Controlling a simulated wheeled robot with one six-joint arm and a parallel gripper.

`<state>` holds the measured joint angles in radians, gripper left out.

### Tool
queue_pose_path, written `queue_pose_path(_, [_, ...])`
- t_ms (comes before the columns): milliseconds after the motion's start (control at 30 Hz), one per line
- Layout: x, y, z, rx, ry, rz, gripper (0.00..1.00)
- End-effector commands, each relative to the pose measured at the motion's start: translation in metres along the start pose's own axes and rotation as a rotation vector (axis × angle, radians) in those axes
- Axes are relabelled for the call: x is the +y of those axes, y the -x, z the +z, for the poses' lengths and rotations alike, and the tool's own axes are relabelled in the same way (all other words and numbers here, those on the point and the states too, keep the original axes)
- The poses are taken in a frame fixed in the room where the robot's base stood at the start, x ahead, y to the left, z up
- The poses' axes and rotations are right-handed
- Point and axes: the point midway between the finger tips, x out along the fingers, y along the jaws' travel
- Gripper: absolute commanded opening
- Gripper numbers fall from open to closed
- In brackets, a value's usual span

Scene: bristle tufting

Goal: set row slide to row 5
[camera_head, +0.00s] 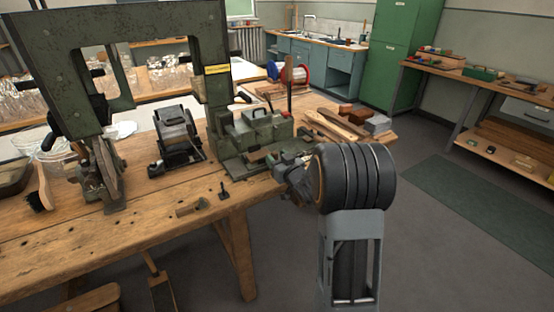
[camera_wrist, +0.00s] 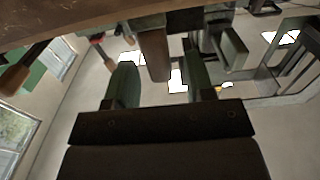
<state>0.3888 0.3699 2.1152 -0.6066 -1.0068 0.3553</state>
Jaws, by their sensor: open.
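The green tufting machine stands on the wooden bench, with its tall frame (camera_head: 213,60) and its green base block (camera_head: 258,132) at the bench's front right. I cannot make out a row slide or its row marks for certain. My gripper (camera_wrist: 158,62) is open in the wrist view, one finger on each side of a brown wooden handle (camera_wrist: 155,50). No firm contact shows, and I cannot tell the depth between them. In the head view my gripper (camera_head: 283,167) is close to the front right of the base block, partly hidden by my wrist.
A dark-bristled brush (camera_head: 40,190) and clear tubs are at the bench's left. A black motor-like unit (camera_head: 175,137) stands mid-bench. Small loose parts (camera_head: 193,207) lie near the front edge. Wooden pieces (camera_head: 335,127) lie right of the machine.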

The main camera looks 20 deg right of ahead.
Motion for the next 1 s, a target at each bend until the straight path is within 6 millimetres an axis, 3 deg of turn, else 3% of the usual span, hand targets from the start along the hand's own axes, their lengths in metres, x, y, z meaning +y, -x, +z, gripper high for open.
queue_pose_path(267, [0.0000,-0.0006,0.0000,0.000,0.000,0.000,0.48])
queue_pose_path(767, [0.0000,-0.0004,0.0000,0.000,0.000,0.000,0.00])
queue_pose_path(1000, [0.0000,-0.0003,0.0000,0.000,0.000,0.000,0.00])
